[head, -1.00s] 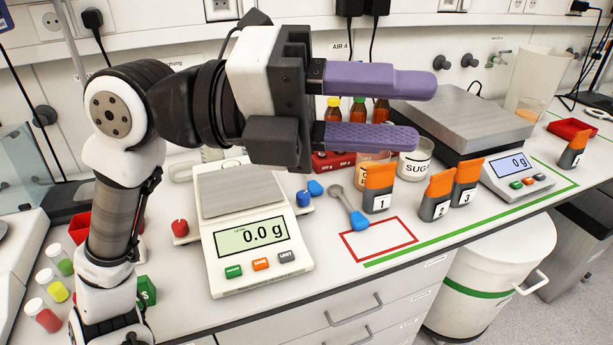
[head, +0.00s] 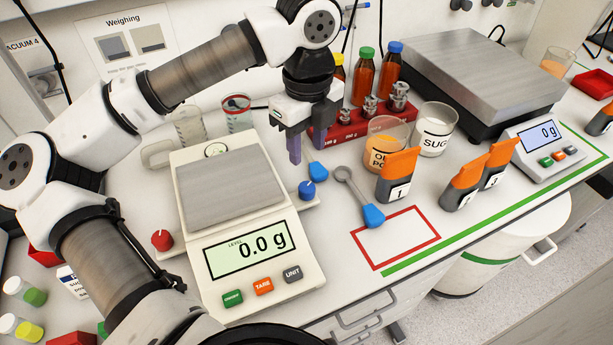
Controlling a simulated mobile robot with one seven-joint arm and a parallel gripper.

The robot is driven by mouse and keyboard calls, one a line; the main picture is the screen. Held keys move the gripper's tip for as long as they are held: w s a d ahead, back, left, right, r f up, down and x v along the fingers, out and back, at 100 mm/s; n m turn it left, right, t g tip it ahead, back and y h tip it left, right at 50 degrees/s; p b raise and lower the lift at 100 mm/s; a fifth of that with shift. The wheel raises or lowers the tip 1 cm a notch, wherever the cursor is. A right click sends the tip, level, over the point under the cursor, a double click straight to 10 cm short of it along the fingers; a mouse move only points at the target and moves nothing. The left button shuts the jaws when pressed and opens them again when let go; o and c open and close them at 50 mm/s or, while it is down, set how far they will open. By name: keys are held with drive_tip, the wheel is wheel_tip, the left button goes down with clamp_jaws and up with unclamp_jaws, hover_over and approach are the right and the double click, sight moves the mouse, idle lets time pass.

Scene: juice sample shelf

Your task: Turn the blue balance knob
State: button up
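The blue balance knob (head: 307,190) sticks out from the right side of the small balance (head: 183,238), on a short side arm. A red knob (head: 162,240) sits on the balance's left side. The balance display reads 0.0 g. My gripper (head: 307,155) points down just behind and above the blue knob, apart from it. Its two purple fingers are spread with nothing between them. A second small blue piece (head: 318,170) lies just behind the knob, near the fingertips; I cannot tell what it is.
A spoon with a blue end (head: 373,216) lies right of the knob. Farther right stand orange-topped pouches (head: 398,176), a beaker of orange powder (head: 384,150) and a sugar beaker (head: 434,130).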

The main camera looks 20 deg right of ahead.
sight(307, 186)
wheel_tip(307, 186, down, 11)
drive_tip(key=shift+f+p, duration=0.1)
drive_tip(key=shift+p, duration=1.05)
drive_tip(key=c, duration=0.7)
drive_tip(key=shift+f+b, duration=0.1)
drive_tip(key=shift+b, duration=0.4)
